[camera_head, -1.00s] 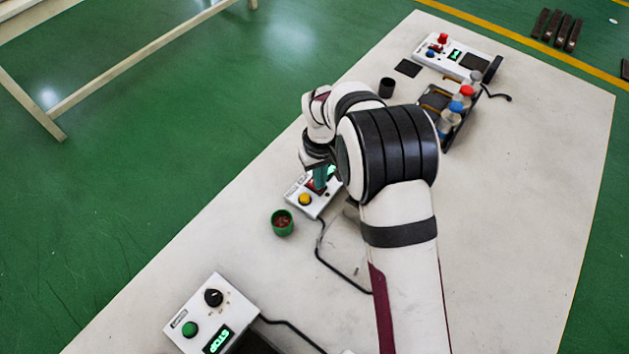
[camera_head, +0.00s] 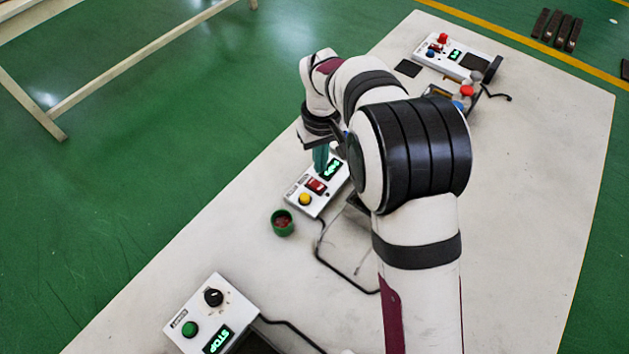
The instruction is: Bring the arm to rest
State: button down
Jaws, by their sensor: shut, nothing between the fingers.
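My gripper (camera_head: 320,160) hangs from my wrist at the upper middle of the head view. Its teal fingers point down and are shut with nothing between them. In the picture they overlap the far left edge of a white control box (camera_head: 297,190). This box has a yellow button (camera_head: 305,199), a red switch (camera_head: 316,185) and a lit green display (camera_head: 331,169). I cannot tell the exact height of the fingertips above the box. My arm reaches up from the bottom of the picture and hides part of the table behind it.
A green cup (camera_head: 283,223) with brown contents stands near that box. Another control box (camera_head: 205,305) reading STOP is at the lower left. The white table (camera_head: 530,200) is clear at right.

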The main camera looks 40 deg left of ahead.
jog(key=s+d+r+m, duration=0.2)
jog(key=d+r+m, duration=0.3)
jog(key=d, duration=0.5)
jog(key=s+d+r+m, duration=0.1)
jog(key=d+r+m, duration=0.2)
jog(key=d+r, duration=0.6)
jog(key=s+d+f+m+y, duration=0.1)
jog(key=s+d+f+m, duration=0.1)
jog(key=s+d+m, duration=0.7)
jog(key=s+d, duration=0.3)
jog(key=s, duration=0.3)
jog(key=shift+s+d+f+m+y, duration=0.3)
jog(key=shift+s+d+f+y, duration=0.05)
jog(key=shift+d+y, duration=0.05)
